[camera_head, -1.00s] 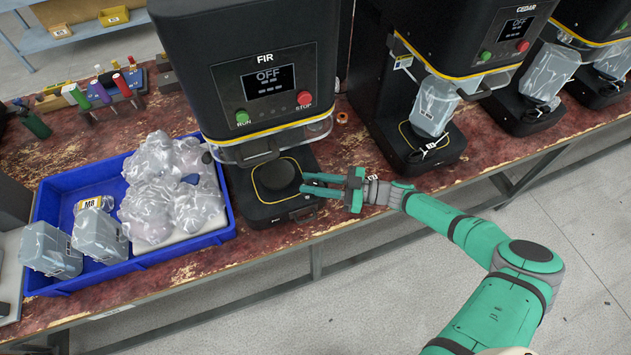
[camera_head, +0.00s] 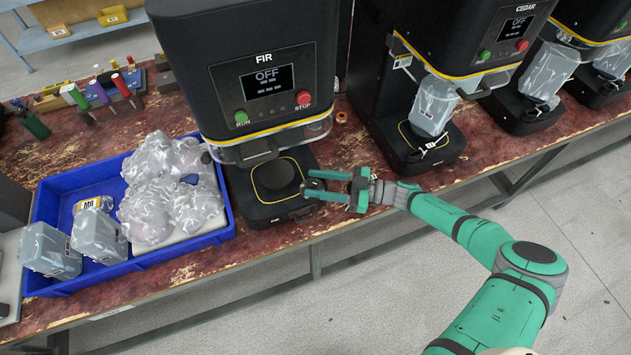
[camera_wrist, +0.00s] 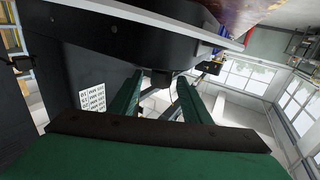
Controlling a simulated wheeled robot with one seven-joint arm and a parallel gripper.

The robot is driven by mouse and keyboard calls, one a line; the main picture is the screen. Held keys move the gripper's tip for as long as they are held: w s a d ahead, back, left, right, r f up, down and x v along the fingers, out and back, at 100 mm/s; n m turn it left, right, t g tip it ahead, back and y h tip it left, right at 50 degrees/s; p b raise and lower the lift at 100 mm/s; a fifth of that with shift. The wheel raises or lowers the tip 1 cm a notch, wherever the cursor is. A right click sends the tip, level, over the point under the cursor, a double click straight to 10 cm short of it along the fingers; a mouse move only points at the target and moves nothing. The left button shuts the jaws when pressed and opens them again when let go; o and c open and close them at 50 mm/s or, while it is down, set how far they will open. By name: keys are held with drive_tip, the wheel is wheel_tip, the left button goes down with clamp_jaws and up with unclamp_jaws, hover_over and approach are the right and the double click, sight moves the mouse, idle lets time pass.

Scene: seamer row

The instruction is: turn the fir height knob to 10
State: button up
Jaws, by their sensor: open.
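The FIR machine (camera_head: 180,75) stands on the bench with its display (camera_head: 268,80) reading OFF. Its round black plate (camera_head: 276,174) is empty, on the low base (camera_head: 262,213). My gripper (camera_head: 307,184) is at the right side of this base, low and near the bench's front edge. In the wrist view my gripper (camera_wrist: 160,92) has its two green fingers apart, with nothing held. A small dark part (camera_wrist: 161,79), possibly the height knob, shows between and beyond the fingertips. I cannot tell its setting or whether the fingers touch it. A white label with printed rows (camera_wrist: 93,97) is on a dark surface.
A blue crate (camera_head: 128,262) with bagged items and clear containers is left of the machine. The CEDAR machine (camera_head: 470,35) and others stand to the right. Green RUN (camera_head: 241,117) and red STOP (camera_head: 303,98) buttons are on the FIR front.

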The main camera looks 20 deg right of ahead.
drive_tip(key=v, duration=0.9)
drive_tip(key=shift+s+d+f, duration=0.1)
drive_tip(key=shift+s+d, duration=0.1)
drive_tip(key=shift+s, duration=0.05)
